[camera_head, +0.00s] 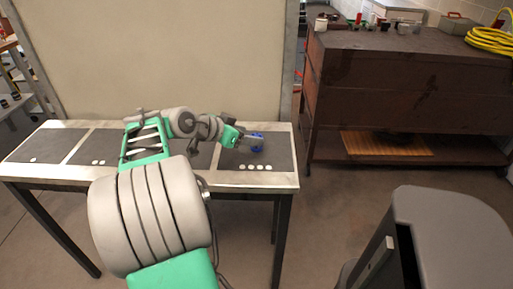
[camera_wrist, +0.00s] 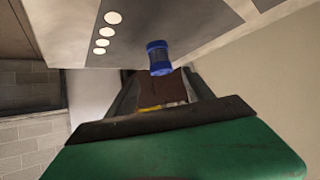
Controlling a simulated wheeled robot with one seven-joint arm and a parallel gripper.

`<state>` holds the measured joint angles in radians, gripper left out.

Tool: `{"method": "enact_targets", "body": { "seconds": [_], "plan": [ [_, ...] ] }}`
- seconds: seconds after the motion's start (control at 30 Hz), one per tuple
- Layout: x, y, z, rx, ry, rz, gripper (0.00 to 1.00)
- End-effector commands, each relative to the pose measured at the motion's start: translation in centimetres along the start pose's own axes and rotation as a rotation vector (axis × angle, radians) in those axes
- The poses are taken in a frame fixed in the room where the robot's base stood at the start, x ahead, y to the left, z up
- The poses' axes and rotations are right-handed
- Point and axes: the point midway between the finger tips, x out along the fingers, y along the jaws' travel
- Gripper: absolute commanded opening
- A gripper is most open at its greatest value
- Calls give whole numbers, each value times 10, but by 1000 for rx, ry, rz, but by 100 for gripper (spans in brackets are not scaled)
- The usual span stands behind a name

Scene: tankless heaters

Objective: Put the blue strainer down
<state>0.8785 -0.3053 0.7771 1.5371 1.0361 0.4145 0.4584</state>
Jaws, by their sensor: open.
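The blue strainer (camera_head: 257,140) is at the right end of the low table (camera_head: 60,172), on or just over the dark panel behind a row of several white dots. In the wrist view the blue strainer (camera_wrist: 158,57) shows as a small blue cylinder just beyond my gripper, against the table surface. My gripper (camera_head: 250,141) reaches in from the left, right beside the strainer. In the wrist view my gripper (camera_wrist: 160,92) has its fingers apart. I cannot tell whether a finger still touches the strainer.
Dark panels with white dots run along the table; the left panels (camera_head: 40,146) are bare. A tan board (camera_head: 160,60) stands behind the table. A brown cabinet (camera_head: 400,90) stands at the right with a yellow hose (camera_head: 490,40) on top. A grey object (camera_head: 440,240) is at front right.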

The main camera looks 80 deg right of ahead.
Motion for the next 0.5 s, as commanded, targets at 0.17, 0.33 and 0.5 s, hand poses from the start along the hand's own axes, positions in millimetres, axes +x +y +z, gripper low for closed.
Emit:
{"method": "enact_targets", "body": {
  "seconds": [0.17, 0.33, 0.5],
  "plan": [
    [31, -1, 3, -1, -2, 3, 61],
    [52, -2, 2, -2, -2, -1, 61],
    [52, -3, 2, -3, -2, -4, 61]
  ]
}}
